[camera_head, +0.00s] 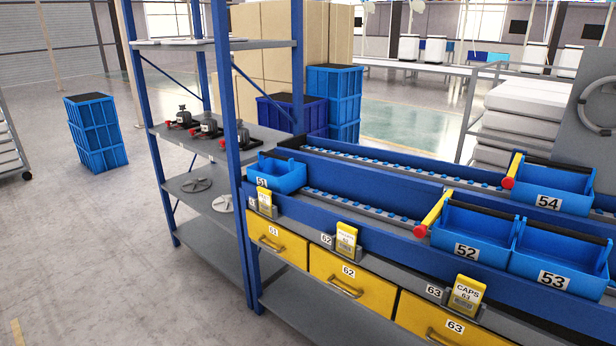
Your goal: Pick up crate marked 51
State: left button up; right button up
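The blue crate marked 51 (282,178) sits at the left end of the blue roller rack (365,215), close beside the blue post of the shelf unit. Its label faces me at its front left, and its visible inside looks empty. Crates marked 52 (466,252) and 53 (553,278) stand side by side at the right of the front lane. A crate marked 54 (548,202) stands on the lane behind. Neither of my grippers is in view.
Yellow drawers marked 61 (276,243), 62 (350,290) and 63 (445,325) are below the rack. A blue shelf unit (215,155) holds valves and handwheels. Stacked blue crates (96,135) stand on the floor at left. The floor in front of the shelf is clear.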

aim_at(280, 175)
jog(key=i+j+z, duration=0.15)
jog(key=z, duration=0.2)
jog(key=i+j+z, duration=0.15)
jog(key=j+z, duration=0.2)
jog(key=i+j+z, duration=0.1)
jog(key=j+z, duration=0.65)
jog(key=i+l, duration=0.05)
